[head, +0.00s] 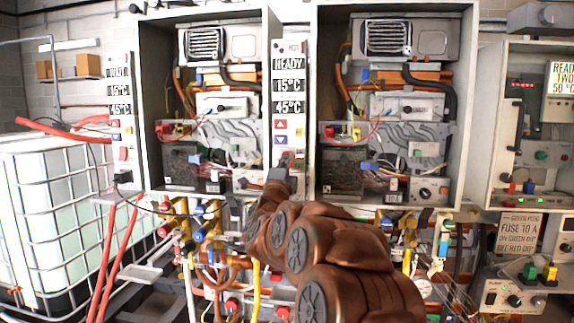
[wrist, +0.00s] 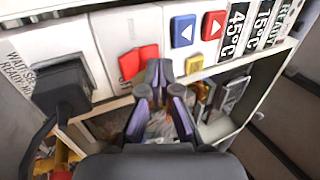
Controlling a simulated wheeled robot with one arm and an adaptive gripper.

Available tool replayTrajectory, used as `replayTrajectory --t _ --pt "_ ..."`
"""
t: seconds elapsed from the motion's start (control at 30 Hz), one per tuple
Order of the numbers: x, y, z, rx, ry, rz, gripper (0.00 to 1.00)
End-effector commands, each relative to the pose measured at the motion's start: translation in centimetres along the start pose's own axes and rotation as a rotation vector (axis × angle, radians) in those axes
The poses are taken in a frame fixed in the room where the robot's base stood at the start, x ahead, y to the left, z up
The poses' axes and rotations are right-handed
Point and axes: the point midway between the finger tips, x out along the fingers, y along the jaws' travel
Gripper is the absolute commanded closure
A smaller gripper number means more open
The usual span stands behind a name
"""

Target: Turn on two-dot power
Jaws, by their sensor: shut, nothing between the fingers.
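The middle control strip (head: 290,95) reads READY, 15°C and 45°C between two open heater cabinets. My gripper (head: 284,163) is at the lower end of this strip and hides part of it. In the wrist view my gripper (wrist: 158,78) is shut and empty. Its fingertips are beside the lower right of a red rocker switch (wrist: 138,62); whether they touch it I cannot tell. A blue arrow button (wrist: 182,30), a red arrow button (wrist: 213,25) and a yellow button (wrist: 194,64) are beyond. I cannot make out a two-dot mark.
A black plug (wrist: 60,90) with a cable sits left of the red switch. The left heater cabinet (head: 148,60) and right heater cabinet (head: 466,60) stand open with exposed parts. Pipes and valves (head: 207,230) crowd below. A caged white tank (head: 50,200) is at left.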

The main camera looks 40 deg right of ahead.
Motion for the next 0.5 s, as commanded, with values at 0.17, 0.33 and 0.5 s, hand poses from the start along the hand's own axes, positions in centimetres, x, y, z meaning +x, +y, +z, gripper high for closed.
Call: replayTrajectory --t 0.17,0.33,0.5 --pt "-2.3 -0.6 0.5 0.000 -0.004 0.003 1.00" --pt "-4.2 -1.5 0.2 -0.001 -0.002 0.002 1.00" --pt "-6.2 -2.5 0.2 0.000 0.000 0.000 1.00"
